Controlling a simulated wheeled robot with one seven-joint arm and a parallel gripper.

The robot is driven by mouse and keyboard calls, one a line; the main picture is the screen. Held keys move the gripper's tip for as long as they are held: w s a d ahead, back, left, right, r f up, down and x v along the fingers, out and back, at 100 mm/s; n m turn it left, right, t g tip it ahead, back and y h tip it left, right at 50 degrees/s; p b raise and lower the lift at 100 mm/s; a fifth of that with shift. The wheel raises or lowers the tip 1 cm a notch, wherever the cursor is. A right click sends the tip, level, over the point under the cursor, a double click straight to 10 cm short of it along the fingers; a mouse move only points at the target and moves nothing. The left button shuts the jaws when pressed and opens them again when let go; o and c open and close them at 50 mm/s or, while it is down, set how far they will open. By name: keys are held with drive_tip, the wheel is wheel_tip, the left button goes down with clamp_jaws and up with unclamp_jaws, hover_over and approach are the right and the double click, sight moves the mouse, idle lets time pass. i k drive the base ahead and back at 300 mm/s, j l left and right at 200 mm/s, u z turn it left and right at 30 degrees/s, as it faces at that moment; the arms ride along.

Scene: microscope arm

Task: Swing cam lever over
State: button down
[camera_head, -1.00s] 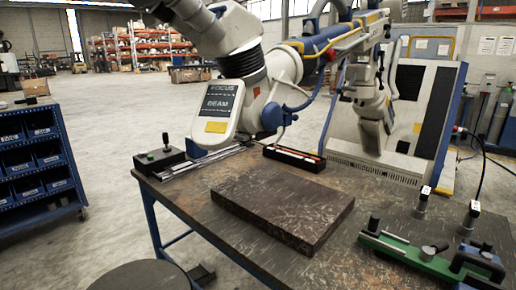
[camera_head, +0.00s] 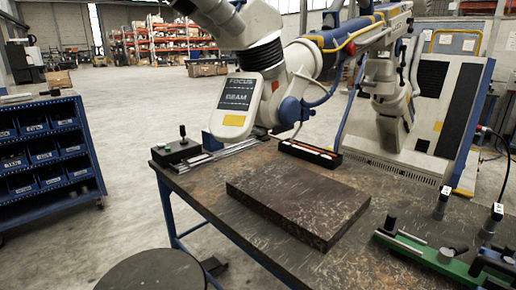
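A green fixture (camera_head: 445,263) with black knobs and upright black posts lies at the right front of the workbench, cut off by the picture's right edge. A silver clamp part (camera_head: 446,254) sits on it. I cannot tell which of its parts is the cam lever. My gripper is not in view.
A dark slab (camera_head: 297,199) lies mid-bench (camera_head: 205,190). A white microscope head (camera_head: 238,105) on its arm hangs over the back edge. A joystick box (camera_head: 178,152) and a black tray (camera_head: 310,154) stand behind. A round stool (camera_head: 150,271) is in front; a blue bin rack (camera_head: 45,155) stands left.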

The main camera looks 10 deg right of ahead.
sight(444, 256)
drive_tip(key=z, duration=1.6)
drive_tip(key=i+l, duration=0.1)
drive_tip(key=l, duration=0.35)
drive_tip(key=i+l, duration=0.1)
drive_tip(key=l, duration=0.3)
drive_tip(key=i+l, duration=0.1)
drive_tip(key=l, duration=0.35)
drive_tip(key=j, duration=0.65)
